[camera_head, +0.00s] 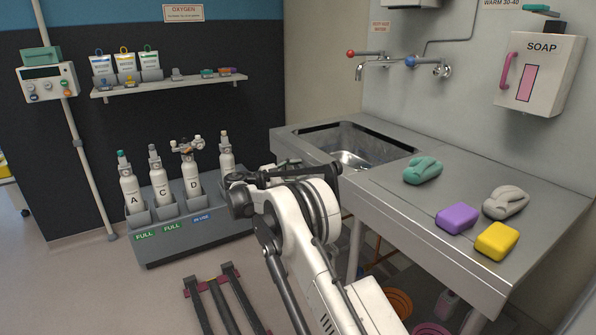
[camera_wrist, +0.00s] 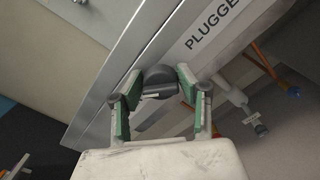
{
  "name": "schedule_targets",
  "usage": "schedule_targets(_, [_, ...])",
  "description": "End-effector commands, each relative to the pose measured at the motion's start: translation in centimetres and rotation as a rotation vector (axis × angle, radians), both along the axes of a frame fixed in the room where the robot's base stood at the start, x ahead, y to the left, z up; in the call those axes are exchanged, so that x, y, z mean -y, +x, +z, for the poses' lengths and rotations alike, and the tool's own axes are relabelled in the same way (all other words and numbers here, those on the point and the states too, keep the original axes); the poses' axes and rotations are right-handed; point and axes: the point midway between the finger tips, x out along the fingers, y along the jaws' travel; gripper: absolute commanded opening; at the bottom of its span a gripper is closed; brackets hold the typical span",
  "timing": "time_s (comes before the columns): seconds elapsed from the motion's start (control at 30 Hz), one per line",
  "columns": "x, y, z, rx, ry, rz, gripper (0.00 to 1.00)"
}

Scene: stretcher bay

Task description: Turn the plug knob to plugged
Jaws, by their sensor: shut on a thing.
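In the wrist view the plug knob (camera_wrist: 158,80) is a dark grey rounded knob with a pale line on it, set on the metal front of the sink unit. My gripper (camera_wrist: 160,90) has its green-padded fingers on either side of the knob and is shut on it. A label reading "PLUGGE", cut off by the frame edge (camera_wrist: 214,26), is on the metal strip up and right of the knob. In the head view the sink basin (camera_head: 352,158) shows in the steel counter; the knob is not visible there, and my arm covers the area near the basin's front left.
Teal (camera_head: 422,170) and grey (camera_head: 505,202) cloth-like items, a purple block (camera_head: 456,218) and a yellow block (camera_head: 497,240) lie on the counter's right. A rack of lettered cylinders (camera_head: 190,235) stands left of my arm. Pipes (camera_wrist: 240,98) run below the strip.

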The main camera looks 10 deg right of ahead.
Motion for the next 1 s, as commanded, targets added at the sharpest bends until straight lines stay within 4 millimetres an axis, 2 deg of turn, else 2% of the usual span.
schedule_targets(0.6, [0.00,-0.14,-0.25,0.537,0.190,0.000,0.07])
schedule_targets(1.0, [-0.01,-0.15,-0.35,0.760,0.269,0.000,0.07])
